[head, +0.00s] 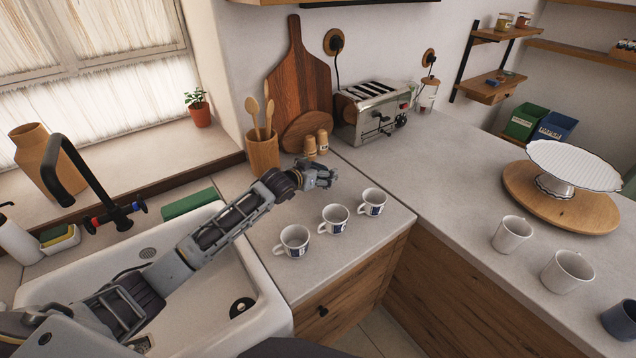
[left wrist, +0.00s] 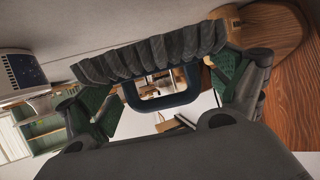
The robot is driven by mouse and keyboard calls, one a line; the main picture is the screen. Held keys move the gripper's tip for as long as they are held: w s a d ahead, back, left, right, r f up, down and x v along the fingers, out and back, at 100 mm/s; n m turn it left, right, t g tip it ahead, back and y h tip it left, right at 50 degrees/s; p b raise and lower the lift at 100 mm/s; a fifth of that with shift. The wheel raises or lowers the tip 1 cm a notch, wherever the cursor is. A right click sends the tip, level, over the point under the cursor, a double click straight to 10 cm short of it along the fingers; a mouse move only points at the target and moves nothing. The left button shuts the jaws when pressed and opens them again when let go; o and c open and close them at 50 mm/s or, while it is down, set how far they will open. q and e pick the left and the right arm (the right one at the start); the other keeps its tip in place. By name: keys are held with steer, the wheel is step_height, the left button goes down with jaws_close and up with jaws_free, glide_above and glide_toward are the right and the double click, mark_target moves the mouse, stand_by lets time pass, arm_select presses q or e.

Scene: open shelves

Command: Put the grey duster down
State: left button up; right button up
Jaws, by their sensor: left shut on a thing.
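The grey duster (left wrist: 150,52) shows in the left wrist view as a ribbed grey head with a dark blue loop (left wrist: 158,101) below it. My left gripper (left wrist: 170,88) is shut on it, with a green-padded finger on each side. In the head view my left gripper (head: 325,176) is above the counter (head: 262,232), behind the row of mugs and in front of the wooden shakers. The duster cannot be made out there. My right gripper is not in view.
White mugs (head: 293,241) (head: 334,218) (head: 372,202) stand in a row along the counter's front part. A utensil pot (head: 262,152), wooden shakers (head: 311,146) and a toaster (head: 372,110) stand behind. The sink (head: 262,300) is left.

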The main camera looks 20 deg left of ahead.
mark_target(318, 190)
arm_select(q)
steer(key=shift+f, duration=0.7)
steer(key=shift+f, duration=1.9)
steer(key=shift+f, duration=0.1)
steer(key=o, duration=0.7)
steer(key=shift+v, duration=5.95)
steer(key=shift+a, duration=0.1)
